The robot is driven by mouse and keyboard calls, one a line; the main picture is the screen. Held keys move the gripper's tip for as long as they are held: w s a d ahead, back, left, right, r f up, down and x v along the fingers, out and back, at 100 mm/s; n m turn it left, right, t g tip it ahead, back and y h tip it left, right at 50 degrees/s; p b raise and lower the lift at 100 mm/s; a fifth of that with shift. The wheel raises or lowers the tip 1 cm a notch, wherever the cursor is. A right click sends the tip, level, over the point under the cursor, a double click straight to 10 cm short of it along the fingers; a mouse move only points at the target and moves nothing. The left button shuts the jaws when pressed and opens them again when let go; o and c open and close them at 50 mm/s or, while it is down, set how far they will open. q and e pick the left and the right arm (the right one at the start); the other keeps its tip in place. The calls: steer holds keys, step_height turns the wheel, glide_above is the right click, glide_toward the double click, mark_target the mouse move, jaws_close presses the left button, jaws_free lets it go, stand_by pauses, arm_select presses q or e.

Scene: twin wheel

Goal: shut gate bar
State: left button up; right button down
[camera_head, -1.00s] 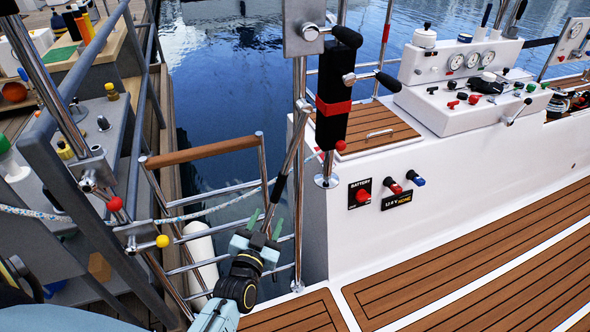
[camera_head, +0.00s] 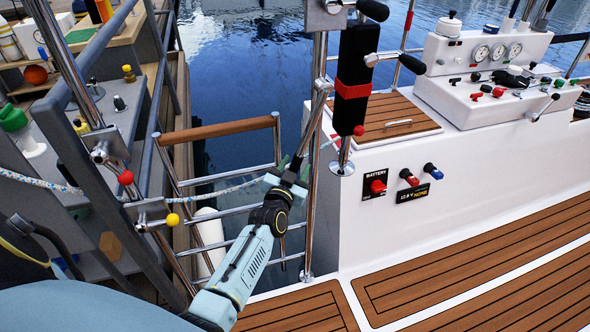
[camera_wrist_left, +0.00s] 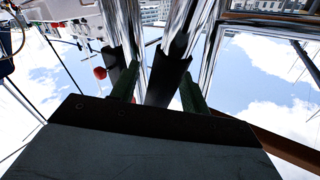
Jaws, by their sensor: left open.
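The gate bar (camera_head: 315,120) is a shiny metal bar hanging steeply down from the post at the right side of the boarding gap. Its black sleeve also shows in the left wrist view (camera_wrist_left: 167,80). My left gripper (camera_head: 292,168) is at the bar's lower part. Its greenish fingers are open, one on each side of the black sleeve; I cannot tell whether they touch it. On the left post is a metal bracket (camera_head: 150,214) with a yellow knob, below a red knob (camera_head: 125,178). My right gripper is out of view.
A ladder with a wooden top rail (camera_head: 217,130) stands in the gap, above water. A rope (camera_head: 225,191) crosses behind the gripper. Teak deck (camera_head: 480,255) is clear.

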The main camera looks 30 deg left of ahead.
arm_select(q)
steer(key=shift+w, duration=0.15)
jaws_close()
stand_by(0.4)
